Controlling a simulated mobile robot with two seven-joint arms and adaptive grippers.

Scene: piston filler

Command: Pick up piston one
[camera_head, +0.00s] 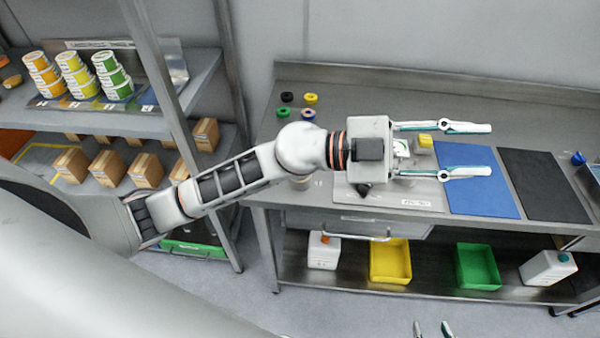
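My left gripper (488,150) reaches across the metal workbench (345,100) from the left. Its two long fingers are spread wide above the blue mat (466,198), with nothing between their tips. A small yellow block-like object (425,141) shows near the base of the fingers, beside a small white and green item (401,147). I cannot tell which object is piston one; no piece is clearly marked so. Part of the bench is hidden behind my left arm. My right gripper (432,327) shows only its two fingertips at the bottom edge, apart and empty, over the floor.
Black (287,97), yellow (311,98), green (282,113) and blue-orange (308,114) rings lie at the bench's left. A black mat (545,187) lies right. Yellow (390,263) and green (478,267) bins stand below. A shelf post (180,105) stands near my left arm.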

